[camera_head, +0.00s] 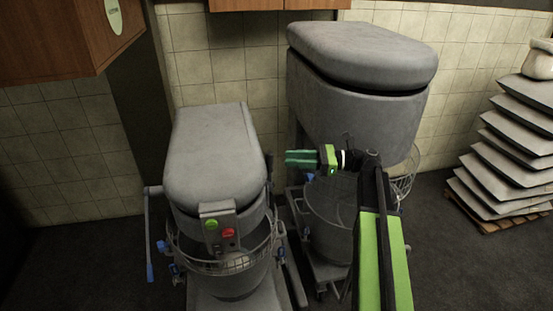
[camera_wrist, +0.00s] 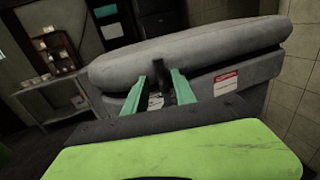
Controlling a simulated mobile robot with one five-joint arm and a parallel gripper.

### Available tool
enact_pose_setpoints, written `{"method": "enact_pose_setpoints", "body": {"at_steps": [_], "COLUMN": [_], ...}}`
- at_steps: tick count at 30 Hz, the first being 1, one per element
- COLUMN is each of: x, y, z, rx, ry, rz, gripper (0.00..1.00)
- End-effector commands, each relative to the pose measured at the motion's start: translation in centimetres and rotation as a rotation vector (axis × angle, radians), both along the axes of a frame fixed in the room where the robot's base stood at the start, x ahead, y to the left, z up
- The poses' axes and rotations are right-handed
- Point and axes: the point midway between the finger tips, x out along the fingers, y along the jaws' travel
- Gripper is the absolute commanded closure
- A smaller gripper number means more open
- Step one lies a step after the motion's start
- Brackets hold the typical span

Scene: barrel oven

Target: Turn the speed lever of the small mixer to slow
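The small mixer (camera_head: 210,150) stands on the left in the head view, with a grey rounded top and a panel of green and red buttons. A long lever (camera_head: 149,232) with a blue grip hangs down its left side. My gripper (camera_head: 287,158) is to the right of the mixer's top, pointing left at it, apparently just clear of it. In the wrist view a grey mixer body (camera_wrist: 200,50) fills the area ahead. My gripper's two green fingers (camera_wrist: 157,78) are apart, with a small dark stub (camera_wrist: 156,73) between or behind them. I cannot tell if this is the speed lever.
A larger mixer (camera_head: 360,105) stands behind my arm on the right, with its bowl (camera_head: 330,215) below. Stacked sacks (camera_head: 510,150) lie on a pallet at far right. A wooden cabinet (camera_head: 50,40) hangs upper left. A shelf table (camera_wrist: 55,95) shows in the wrist view.

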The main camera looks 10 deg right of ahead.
Motion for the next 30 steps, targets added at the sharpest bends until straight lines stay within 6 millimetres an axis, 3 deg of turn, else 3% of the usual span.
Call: {"method": "enact_pose_setpoints", "body": {"at_steps": [3, 7, 18, 26, 30], "x": [0.6, 1.1, 1.4, 1.4, 1.4], "y": [2.6, 4.4, 5.3, 5.3, 5.3], "z": [0.0, 0.0, 0.0, 0.0, 0.0], "rx": [0.000, 0.000, 0.000, 0.000, 0.000], "ry": [0.000, 0.000, 0.000, 0.000, 0.000], "rz": [0.002, 0.001, 0.002, 0.002, 0.002], "gripper": [0.68, 0.68, 0.68, 0.99, 1.00]}}
